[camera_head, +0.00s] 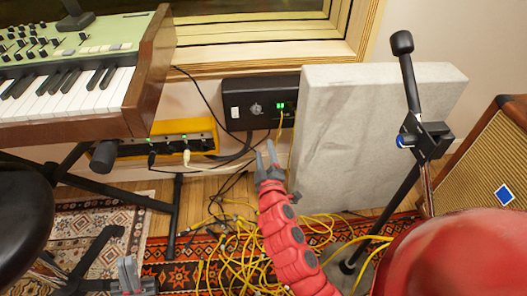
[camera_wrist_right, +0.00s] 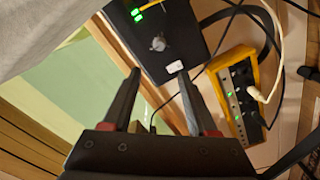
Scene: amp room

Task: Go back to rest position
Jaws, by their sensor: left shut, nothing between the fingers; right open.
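My right gripper (camera_head: 268,150) is at the end of the red arm, raised in front of the wall by the black box (camera_head: 252,90). In the right wrist view its two fingers (camera_wrist_right: 156,76) stand apart with nothing between them. The black box (camera_wrist_right: 165,38) shows beyond the fingertips there, with a knob, lit green lights and a yellow plug; I see no contact. My left gripper (camera_head: 127,268) is low at the bottom left, shut and empty, above the patterned rug. Most of the left arm is out of view.
A keyboard synth (camera_head: 75,85) on a black stand is at left, with a yellow box (camera_head: 185,142) beneath its edge. A grey panel (camera_head: 350,135), a black stand (camera_head: 408,95) and an amp (camera_head: 490,150) stand at right. Yellow cables (camera_head: 235,262) tangle on the floor.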

